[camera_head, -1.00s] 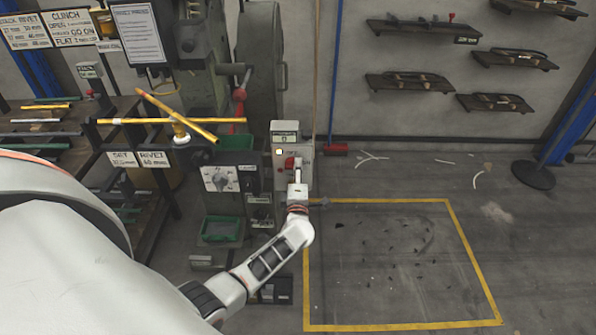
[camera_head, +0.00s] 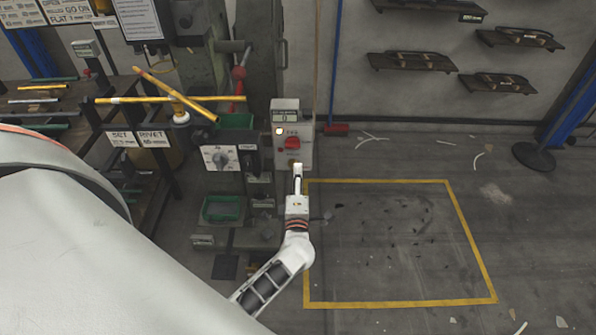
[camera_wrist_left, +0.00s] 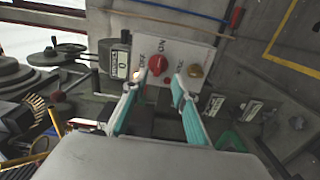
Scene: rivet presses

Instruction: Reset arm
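There the red knob (camera_wrist_left: 157,64) lies beyond the fingertips, beside a brass button (camera_wrist_left: 196,71) and the counter (camera_wrist_left: 120,64). My right gripper is out of view.
A yellow-outlined floor area (camera_head: 392,304) on the right holds only small debris. Wall shelves (camera_head: 412,63) hang behind.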

